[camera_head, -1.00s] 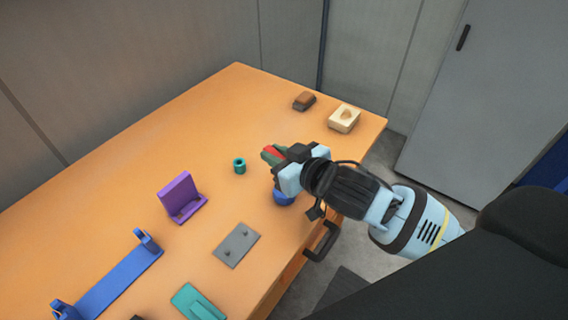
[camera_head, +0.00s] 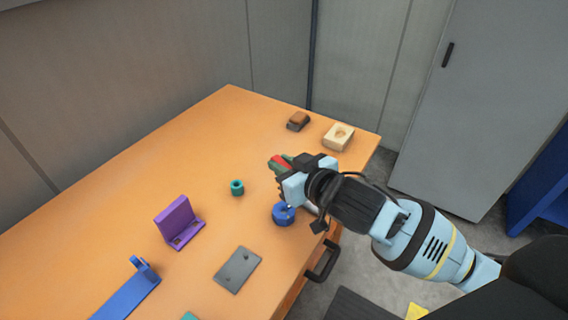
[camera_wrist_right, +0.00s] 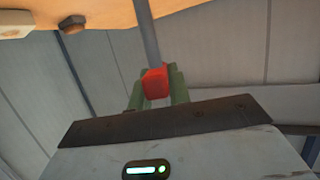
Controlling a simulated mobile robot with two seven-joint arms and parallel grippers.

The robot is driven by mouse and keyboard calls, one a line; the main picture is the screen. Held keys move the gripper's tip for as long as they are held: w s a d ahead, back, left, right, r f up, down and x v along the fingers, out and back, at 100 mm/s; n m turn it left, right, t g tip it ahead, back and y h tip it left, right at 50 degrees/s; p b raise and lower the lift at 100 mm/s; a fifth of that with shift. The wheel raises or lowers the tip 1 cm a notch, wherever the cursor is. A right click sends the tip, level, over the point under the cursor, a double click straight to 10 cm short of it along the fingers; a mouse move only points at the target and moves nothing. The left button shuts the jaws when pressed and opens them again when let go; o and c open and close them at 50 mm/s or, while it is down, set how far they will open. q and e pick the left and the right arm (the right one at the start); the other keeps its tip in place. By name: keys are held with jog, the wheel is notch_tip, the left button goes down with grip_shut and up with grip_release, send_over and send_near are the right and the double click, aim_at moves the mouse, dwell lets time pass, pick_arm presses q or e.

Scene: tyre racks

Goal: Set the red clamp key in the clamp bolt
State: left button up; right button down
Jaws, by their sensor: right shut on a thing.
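My right gripper (camera_head: 279,163) is over the right part of the orange table, its green fingers shut on the red clamp key (camera_head: 283,160). In the right wrist view the key's red block (camera_wrist_right: 155,84) sits between the two fingers, and a grey shaft (camera_wrist_right: 149,35) runs up from it out of the picture. A round blue part (camera_head: 283,214) with a dark spot on top stands on the table just below my gripper in the head view, apart from the key. I cannot tell whether it holds the clamp bolt. My left gripper is not in view.
On the table (camera_head: 120,210) are a teal ring (camera_head: 237,187), a purple bracket (camera_head: 178,222), a grey plate (camera_head: 238,269) and a long blue bracket (camera_head: 130,292). A brown block (camera_head: 298,121) and a cream block (camera_head: 338,137) are at the back right. A grey cabinet (camera_head: 470,110) stands behind.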

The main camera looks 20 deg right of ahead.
jog(key=shift+r, duration=0.1)
jog(key=shift+p, duration=0.3)
jog(key=shift+f, duration=0.55)
jog(key=shift+f+b, duration=0.4)
jog(key=shift+f, duration=0.15)
jog(key=shift+f+b, duration=0.5)
jog(key=shift+f, duration=0.85)
jog(key=shift+f+b, duration=0.45)
jog(key=shift+f, duration=1.2)
jog(key=shift+f, duration=0.1)
jog(key=c, duration=0.6)
grip_release()
jog(key=shift+f, duration=0.1)
jog(key=shift+c, duration=0.2)
